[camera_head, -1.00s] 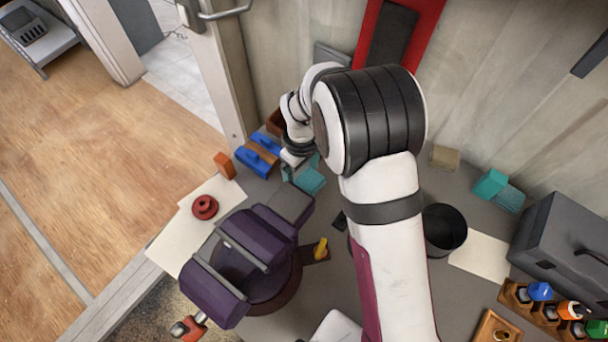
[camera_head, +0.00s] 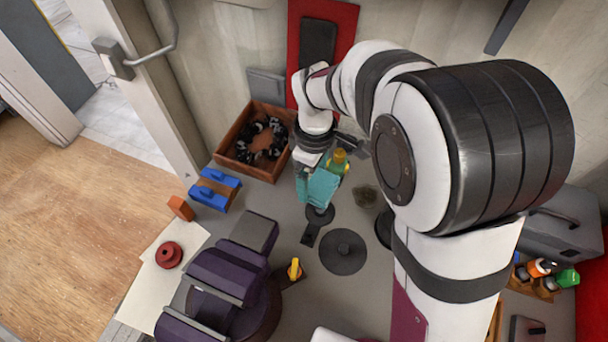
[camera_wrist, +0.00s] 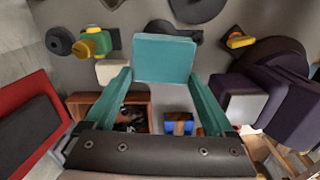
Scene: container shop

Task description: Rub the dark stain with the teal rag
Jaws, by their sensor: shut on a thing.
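My gripper (camera_head: 309,176) is shut on the teal rag (camera_head: 318,189), a flat square pad held at its fingertips. In the wrist view the rag (camera_wrist: 165,58) spans the space between my teal fingers. I cannot tell whether it touches the bench. An irregular dark brownish patch (camera_head: 366,196), which looks like the stain, lies on the grey bench to the right of the rag in the head view. The rag is apart from it there.
A yellow-green valve (camera_head: 339,161) stands close behind the rag. A wooden box (camera_head: 233,158), a blue-handled block (camera_head: 214,190) and a purple vise (camera_head: 225,272) are left.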

